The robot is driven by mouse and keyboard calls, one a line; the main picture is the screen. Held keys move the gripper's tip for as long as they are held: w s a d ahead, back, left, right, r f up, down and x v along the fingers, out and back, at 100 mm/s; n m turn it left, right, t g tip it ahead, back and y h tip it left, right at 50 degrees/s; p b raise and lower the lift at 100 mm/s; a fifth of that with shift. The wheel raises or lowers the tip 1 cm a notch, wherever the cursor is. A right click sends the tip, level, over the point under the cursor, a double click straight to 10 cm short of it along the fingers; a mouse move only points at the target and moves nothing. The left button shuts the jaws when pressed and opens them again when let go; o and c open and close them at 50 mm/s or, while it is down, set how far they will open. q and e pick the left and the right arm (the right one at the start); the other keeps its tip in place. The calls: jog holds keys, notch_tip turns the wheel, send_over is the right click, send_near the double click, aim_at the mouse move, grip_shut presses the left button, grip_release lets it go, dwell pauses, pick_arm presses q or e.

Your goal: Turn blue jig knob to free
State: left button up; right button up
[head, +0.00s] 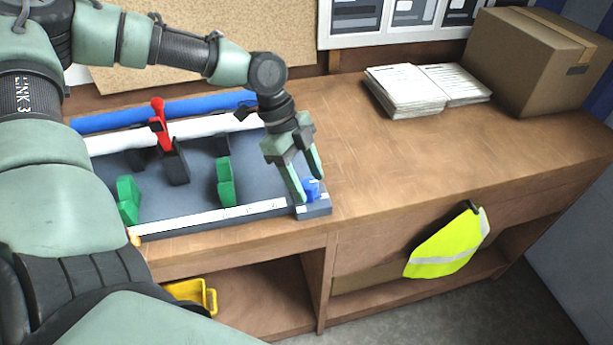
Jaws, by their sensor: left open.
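The blue jig knob (312,189) sits on a grey block at the front right corner of the jig (200,172) on the workbench. My left gripper (309,188) is over the knob from above, its fingers open and apart on either side of it. I cannot tell whether the fingers touch it. The fingers partly hide the knob, and its markings are too small to read. The jig has a red lever (158,122) standing upright and green pieces (226,183). My right gripper is not in view.
A stack of papers (408,92) and a cardboard box (532,60) stand at the back right of the bench (400,150). A yellow vest (447,245) hangs at the bench front. A yellow bin (192,295) is below. The bench right of the jig is clear.

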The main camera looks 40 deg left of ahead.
pick_arm(q)
grip_shut()
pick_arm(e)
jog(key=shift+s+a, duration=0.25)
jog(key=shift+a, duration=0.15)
